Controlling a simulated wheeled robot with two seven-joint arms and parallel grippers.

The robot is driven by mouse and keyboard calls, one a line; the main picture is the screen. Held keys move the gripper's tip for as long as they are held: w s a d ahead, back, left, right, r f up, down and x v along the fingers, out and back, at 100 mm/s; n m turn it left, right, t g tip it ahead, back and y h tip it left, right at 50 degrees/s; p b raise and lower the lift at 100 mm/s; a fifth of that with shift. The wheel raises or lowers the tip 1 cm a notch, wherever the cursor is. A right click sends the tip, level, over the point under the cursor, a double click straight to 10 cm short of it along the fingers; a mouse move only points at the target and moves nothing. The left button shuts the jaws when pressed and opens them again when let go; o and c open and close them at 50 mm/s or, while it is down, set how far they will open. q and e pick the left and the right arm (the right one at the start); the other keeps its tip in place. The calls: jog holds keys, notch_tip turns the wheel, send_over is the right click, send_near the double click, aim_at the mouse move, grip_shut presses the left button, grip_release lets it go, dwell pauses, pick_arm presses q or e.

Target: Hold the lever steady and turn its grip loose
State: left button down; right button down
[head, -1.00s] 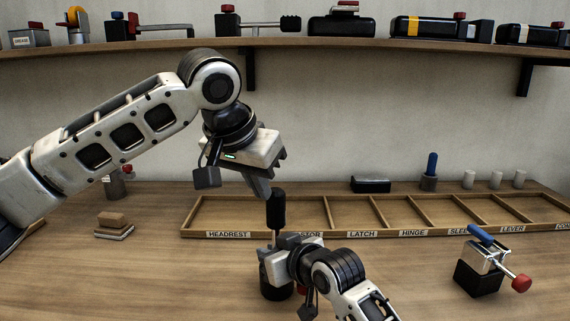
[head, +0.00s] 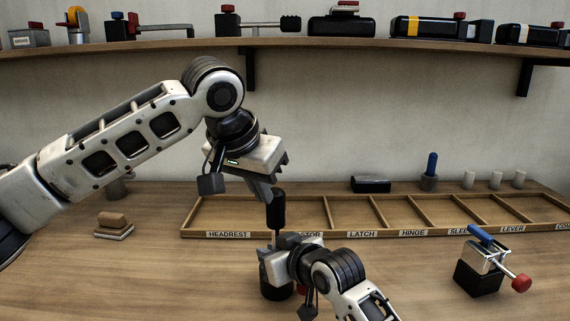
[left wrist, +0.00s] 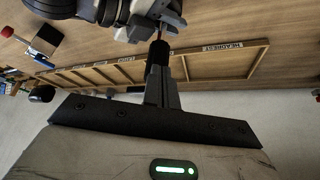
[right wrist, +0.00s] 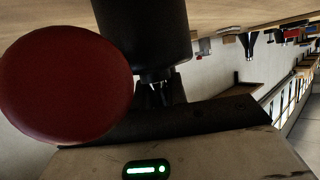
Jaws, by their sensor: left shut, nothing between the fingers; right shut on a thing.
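The lever stands upright on a black round base (head: 276,286), with a thin shaft and a black cylindrical grip (head: 278,209) on top. My left gripper (head: 265,192) is shut and empty, its fingertips right at the grip's upper end; I cannot tell whether they touch. In the left wrist view the grip (left wrist: 158,54) lies straight beyond the fingertips. My right gripper (head: 270,246) is shut on the lever's shaft, below the grip and above the base. In the right wrist view the fingers (right wrist: 160,92) meet at the base's narrow end, mostly hiding the shaft.
A red ball knob (right wrist: 65,90) sits close beside the right gripper. A labelled wooden tray (head: 340,234) lies behind the lever. A clamp-like device with a red knob (head: 521,284) stands at the right. Brown blocks (head: 113,220) lie at the left. The front left table is clear.

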pick_arm(q)
jog(key=shift+w+d, duration=0.15)
jog(key=shift+w, duration=0.25)
dwell(0.5)
jog(key=shift+s+d+f, duration=0.1)
jog(key=shift+d, duration=0.05)
dwell(0.7)
jog(key=shift+s, duration=0.45)
notch_tip(320, 180, up, 6)
jog(key=shift+a, duration=0.2)
jog(key=shift+w, duration=0.1)
jog(key=shift+a+f, duration=0.15)
jog(key=shift+f, duration=1.3)
jog(key=shift+a+f, duration=0.1)
jog(key=shift+f, duration=1.35)
